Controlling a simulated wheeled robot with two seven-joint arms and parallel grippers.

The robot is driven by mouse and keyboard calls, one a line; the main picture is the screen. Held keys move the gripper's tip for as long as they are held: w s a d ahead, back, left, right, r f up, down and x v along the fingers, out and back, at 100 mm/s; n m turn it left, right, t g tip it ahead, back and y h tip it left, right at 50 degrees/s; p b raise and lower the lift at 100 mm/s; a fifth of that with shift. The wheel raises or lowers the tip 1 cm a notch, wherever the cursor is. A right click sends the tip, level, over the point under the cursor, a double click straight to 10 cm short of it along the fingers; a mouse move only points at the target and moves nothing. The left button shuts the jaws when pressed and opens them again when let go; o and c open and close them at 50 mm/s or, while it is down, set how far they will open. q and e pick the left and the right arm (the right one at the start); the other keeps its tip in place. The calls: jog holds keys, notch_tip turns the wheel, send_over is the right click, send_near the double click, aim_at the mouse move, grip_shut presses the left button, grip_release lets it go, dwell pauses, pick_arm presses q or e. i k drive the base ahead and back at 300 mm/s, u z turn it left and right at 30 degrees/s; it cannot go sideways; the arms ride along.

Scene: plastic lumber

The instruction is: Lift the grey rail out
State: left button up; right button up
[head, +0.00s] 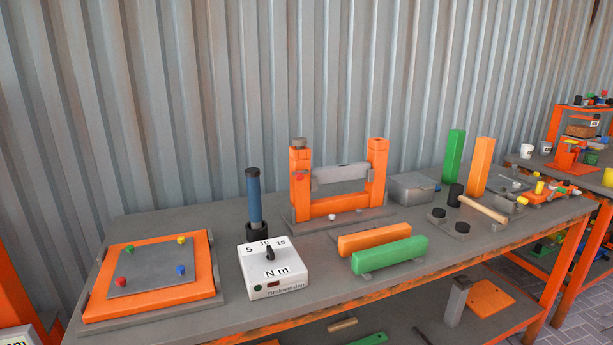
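The grey rail (340,173) lies level between the two upright posts of an orange frame (335,207) on the grey workbench. Its ends meet the left and right posts, with a grey bracket at the left end. A gap separates it from the lower orange crossbar. A red knob (299,177) sits on the left post and a grey cap tops that post. Neither of my grippers shows in the head view.
A white torque box (273,272) and a blue-handled tool (254,200) in a black holder stand left of the frame. An orange bar (374,239) and a green bar (390,255) lie in front. A grey box (412,188) and a mallet (480,206) are to the right.

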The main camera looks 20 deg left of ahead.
aim_at(345, 171)
jog(key=z, duration=0.75)
jog(key=i, duration=1.5)
jog(key=u, duration=0.4)
